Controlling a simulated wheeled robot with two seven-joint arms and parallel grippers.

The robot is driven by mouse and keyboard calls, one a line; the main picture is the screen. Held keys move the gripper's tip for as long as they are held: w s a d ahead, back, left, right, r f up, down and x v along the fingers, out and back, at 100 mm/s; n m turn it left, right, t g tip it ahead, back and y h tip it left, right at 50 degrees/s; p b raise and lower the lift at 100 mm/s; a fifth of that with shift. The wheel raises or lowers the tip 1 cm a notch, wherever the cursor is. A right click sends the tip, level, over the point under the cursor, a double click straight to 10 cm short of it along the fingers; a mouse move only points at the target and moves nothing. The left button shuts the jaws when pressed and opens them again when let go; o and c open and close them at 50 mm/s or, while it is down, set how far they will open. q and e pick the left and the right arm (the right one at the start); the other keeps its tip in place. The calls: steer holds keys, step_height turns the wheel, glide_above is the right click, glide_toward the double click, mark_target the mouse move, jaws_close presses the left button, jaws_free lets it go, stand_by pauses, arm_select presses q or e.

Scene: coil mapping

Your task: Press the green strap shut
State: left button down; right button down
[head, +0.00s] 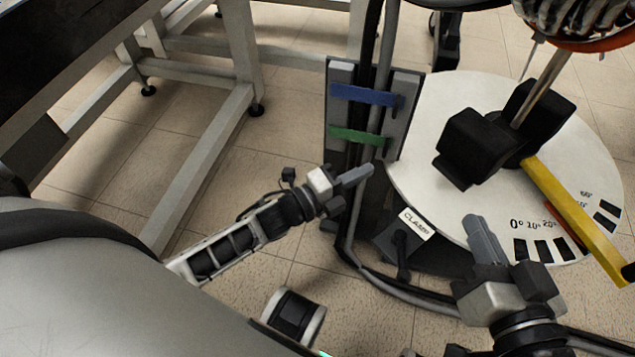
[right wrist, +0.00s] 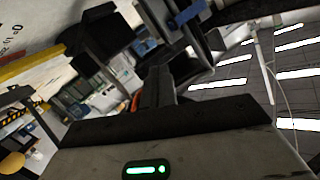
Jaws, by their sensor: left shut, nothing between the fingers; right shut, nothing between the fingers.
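The green strap (head: 357,135) lies across the grey upright panel (head: 400,115) and its dark cables, below the blue strap (head: 365,95). Whether its right end is pressed flat or stands off cannot be told. My left gripper (head: 360,176) is shut and empty, its fingers a little below the green strap and apart from it in the picture. My right gripper (head: 482,238) is shut and empty over the front edge of the round white plate; its fingers also show in the right wrist view (right wrist: 158,85). The blue strap shows at the top there (right wrist: 188,14).
The white plate (head: 440,100) has angle marks, a black block (head: 480,145) and a yellow bar (head: 575,215). A black lever (head: 402,250) labelled CLAMP sits below its front left edge. A metal frame table (head: 205,190) stands at left.

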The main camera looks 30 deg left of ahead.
arm_select(q)
steer(key=p+v, duration=0.1)
steer(key=v, duration=1)
steer(key=shift+s+a+p, duration=0.2)
steer(key=shift+s+p, duration=0.15)
steer(key=shift+p, duration=0.05)
arm_select(e)
steer(key=shift+s+d+f+n+g+h, duration=0.15)
steer(key=shift+d+f+n+g+h, duration=0.1)
steer(key=shift+f, duration=0.2)
steer(key=shift+s+d+f+n+g+h, duration=0.15)
steer(key=shift+f+n+g, duration=0.1)
steer(key=shift+f, duration=0.15)
arm_select(q)
steer(key=shift+r, duration=0.1)
